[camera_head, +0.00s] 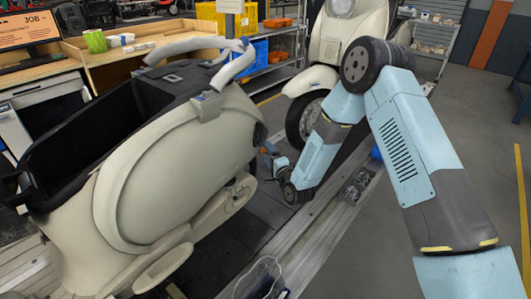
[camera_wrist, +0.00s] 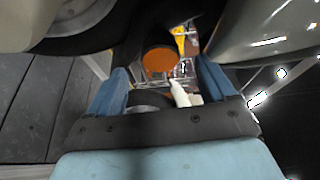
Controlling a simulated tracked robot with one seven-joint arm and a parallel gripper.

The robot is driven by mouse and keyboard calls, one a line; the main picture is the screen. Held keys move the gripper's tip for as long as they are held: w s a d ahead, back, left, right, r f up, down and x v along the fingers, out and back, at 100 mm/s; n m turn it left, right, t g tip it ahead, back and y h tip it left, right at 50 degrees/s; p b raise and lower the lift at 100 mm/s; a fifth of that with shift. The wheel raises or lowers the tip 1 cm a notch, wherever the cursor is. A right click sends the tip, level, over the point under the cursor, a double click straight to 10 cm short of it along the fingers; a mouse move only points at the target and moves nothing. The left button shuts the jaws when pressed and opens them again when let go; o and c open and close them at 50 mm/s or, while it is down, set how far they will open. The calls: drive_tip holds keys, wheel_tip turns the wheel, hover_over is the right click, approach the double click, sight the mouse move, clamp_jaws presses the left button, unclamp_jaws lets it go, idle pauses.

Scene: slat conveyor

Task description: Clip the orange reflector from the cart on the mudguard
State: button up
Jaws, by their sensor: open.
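An orange round reflector (camera_wrist: 159,60) shows in the wrist view, ahead of and between the two blue fingers of my gripper (camera_wrist: 161,70). The fingers stand wide apart with nothing held; the distance to the reflector is hard to judge. In the head view my gripper (camera_head: 273,157) is low between two cream scooters, partly hidden by my arm. A cream front mudguard (camera_head: 309,81) sits over the wheel of the far scooter. Cream curved body parts flank the wrist view at upper left and upper right (camera_wrist: 262,28).
The near scooter body (camera_head: 165,175) fills the left on the dark slat conveyor (camera_head: 235,238). A metal rail (camera_head: 310,240) runs along its right side. Open floor (camera_head: 375,240) is at right.

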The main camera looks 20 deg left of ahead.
drive_tip(key=v, duration=1)
drive_tip(key=w+d+r+n+g+h, duration=0.1)
drive_tip(key=w+d+r+n+h, duration=0.4)
drive_tip(key=d+r, duration=0.5)
drive_tip(key=s+d+r+n+g+h, duration=0.15)
drive_tip(key=d+r+h, duration=0.25)
drive_tip(key=d+r, duration=0.95)
drive_tip(key=s+d+r+g+h, duration=0.1)
drive_tip(key=s+d+r, duration=0.3)
drive_tip(key=s, duration=0.6)
drive_tip(key=s+d+r+n+g+h, duration=0.1)
drive_tip(key=s+d+r+g, duration=0.1)
drive_tip(key=s+d+r, duration=0.2)
drive_tip(key=s+d+r+n+g+h, duration=0.1)
drive_tip(key=s+d+r, duration=0.3)
drive_tip(key=s, duration=1.2)
drive_tip(key=d, duration=0.4)
drive_tip(key=shift+d+r+g+h, duration=0.2)
drive_tip(key=shift+d+g+h, duration=0.15)
drive_tip(key=shift+d+h, duration=0.05)
drive_tip(key=shift+s, duration=0.1)
